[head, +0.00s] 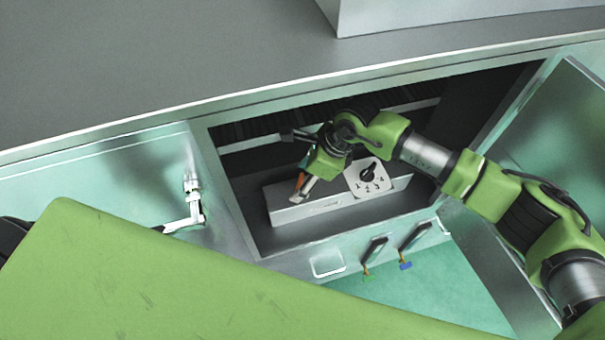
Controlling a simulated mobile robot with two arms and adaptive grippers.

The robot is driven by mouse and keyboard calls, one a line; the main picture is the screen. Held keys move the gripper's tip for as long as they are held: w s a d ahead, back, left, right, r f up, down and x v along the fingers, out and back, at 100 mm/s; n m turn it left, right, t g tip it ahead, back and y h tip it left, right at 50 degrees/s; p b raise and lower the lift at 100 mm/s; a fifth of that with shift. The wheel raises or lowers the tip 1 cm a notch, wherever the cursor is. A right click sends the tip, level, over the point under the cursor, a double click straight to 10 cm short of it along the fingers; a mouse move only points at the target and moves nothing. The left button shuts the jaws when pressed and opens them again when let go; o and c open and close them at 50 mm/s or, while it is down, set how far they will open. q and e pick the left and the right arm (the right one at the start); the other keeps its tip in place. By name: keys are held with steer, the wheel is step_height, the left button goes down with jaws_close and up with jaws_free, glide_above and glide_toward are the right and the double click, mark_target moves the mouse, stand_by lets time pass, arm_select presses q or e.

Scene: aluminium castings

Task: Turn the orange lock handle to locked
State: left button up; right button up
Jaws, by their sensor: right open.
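The orange lock handle (300,180) shows as a small orange piece inside the open cabinet, above the left part of a grey metal box. Most of it is hidden by my right gripper (302,190), which reaches in from the right and points down and left. The gripper is open, with its fingers right at the handle. I cannot tell whether they touch it, nor which way the handle is turned. My left gripper is not in view.
A white dial plate (361,187) with a black knob and numbers sits right of the gripper. The cabinet's side walls and upper edge frame my arm closely. Below the opening are two dark handles (375,249) with green and blue tags. A silver latch (192,208) is at left.

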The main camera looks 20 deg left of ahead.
steer(key=shift+s, duration=0.35)
steer(key=shift+c, duration=0.8)
steer(key=shift+w, duration=0.1)
steer(key=c, duration=0.9)
steer(key=shift+c, duration=0.2)
steer(key=m+b, duration=0.1)
steer(key=m+t+b, duration=0.1)
steer(key=shift+f+m+b, duration=0.25)
steer(key=shift+m+b, duration=0.05)
steer(key=m+t+b, duration=0.1)
steer(key=m+b, duration=0.1)
steer(key=b, duration=0.1)
steer(key=m+h+b, duration=0.1)
steer(key=m+b, duration=0.2)
steer(key=m+t+b, duration=0.1)
steer(key=m+b, duration=0.1)
steer(key=b, duration=0.1)
steer(key=shift+s+a+f+m+t+h+b, duration=0.1)
steer(key=shift+s+m+t+h+b, duration=0.2)
steer(key=shift+b, duration=0.1)
steer(key=shift+r+m+h+b, duration=0.2)
steer(key=shift+m+h+b, duration=0.1)
steer(key=shift+m+b, duration=0.75)
